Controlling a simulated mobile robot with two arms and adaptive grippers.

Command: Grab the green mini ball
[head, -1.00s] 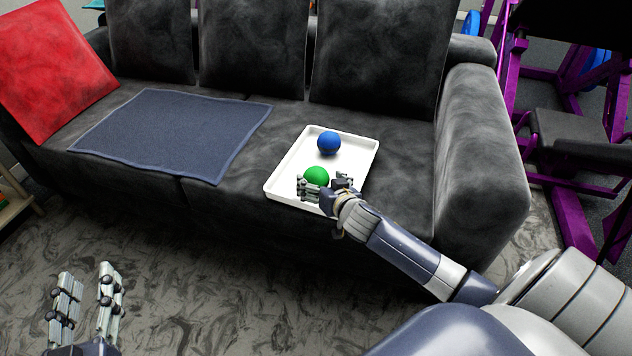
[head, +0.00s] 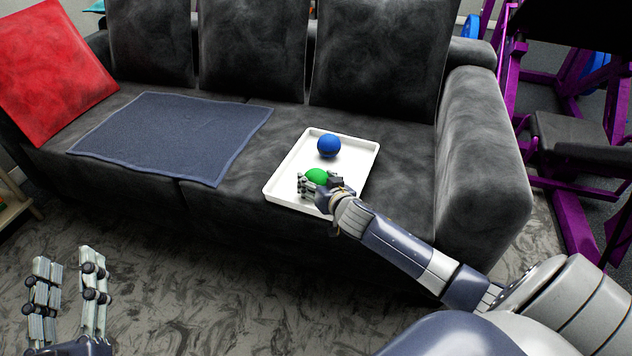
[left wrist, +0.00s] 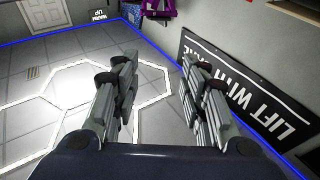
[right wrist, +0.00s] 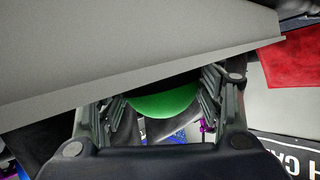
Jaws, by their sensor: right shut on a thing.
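The green mini ball (head: 316,177) is at the front of the white tray (head: 285,178) on the dark sofa. My right gripper (head: 318,184) is shut on the ball, with a finger on either side of it. The ball also shows between the fingers in the right wrist view (right wrist: 163,104); whether it touches the tray I cannot tell. My left gripper (head: 68,290) is open and empty, low at the left over the floor. It also shows with its fingers apart in the left wrist view (left wrist: 160,95).
A blue ball (head: 328,145) sits further back in the tray. A blue-grey mat (head: 170,135) lies on the sofa seat to the left, with a red cushion (head: 50,70) beyond. The sofa armrest (head: 485,150) rises right of the tray.

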